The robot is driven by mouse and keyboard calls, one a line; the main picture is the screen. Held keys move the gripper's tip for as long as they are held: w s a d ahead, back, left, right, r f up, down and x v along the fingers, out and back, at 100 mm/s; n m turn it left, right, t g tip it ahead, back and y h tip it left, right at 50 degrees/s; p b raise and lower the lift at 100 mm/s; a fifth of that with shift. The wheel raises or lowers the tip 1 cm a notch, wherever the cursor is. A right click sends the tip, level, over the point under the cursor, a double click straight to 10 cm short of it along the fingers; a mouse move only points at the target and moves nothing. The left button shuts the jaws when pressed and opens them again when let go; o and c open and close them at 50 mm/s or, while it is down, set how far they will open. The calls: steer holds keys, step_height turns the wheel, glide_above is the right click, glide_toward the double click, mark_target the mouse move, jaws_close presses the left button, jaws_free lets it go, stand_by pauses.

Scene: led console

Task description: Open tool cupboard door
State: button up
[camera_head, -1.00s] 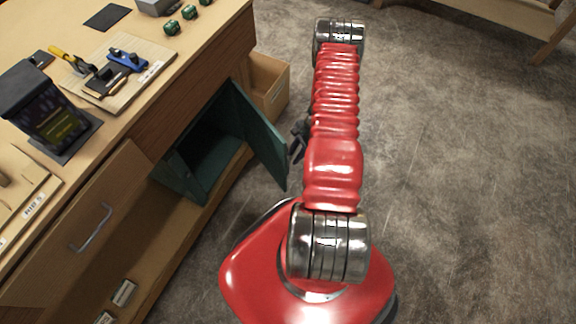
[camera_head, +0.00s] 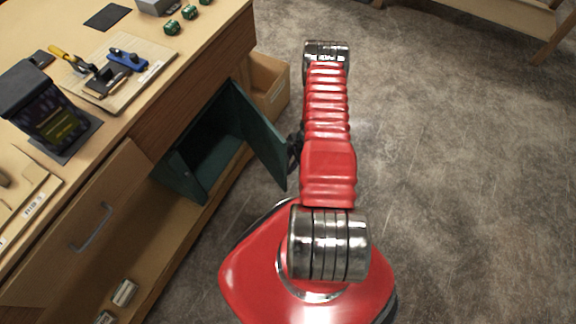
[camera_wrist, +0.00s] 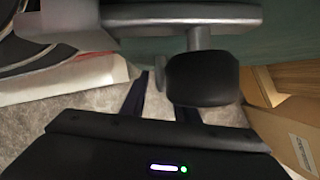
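The green tool cupboard (camera_head: 188,174) sits under the workbench with its front uncovered and its dark inside showing. Its green door (camera_head: 262,140) stands ajar, swung out toward my arm. In the wrist view the green door surface (camera_wrist: 285,48) is close, with a grey bar, a short post and a black knob (camera_wrist: 202,78) in front of it. My gripper (camera_wrist: 162,98) has two dark fingers apart, and the knob hides part of the right one. In the head view my gripper (camera_head: 294,150) is beside the door's outer face, mostly hidden by my red arm. I cannot tell whether it touches.
A wooden drawer front (camera_head: 75,235) with a metal handle is left of the cupboard. A cardboard box (camera_head: 268,84) stands behind the door. Tools on a board (camera_head: 120,80) and a dark box (camera_head: 42,110) are on the bench top. The floor to the right is clear.

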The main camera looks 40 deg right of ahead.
jaws_close()
stand_by(0.3)
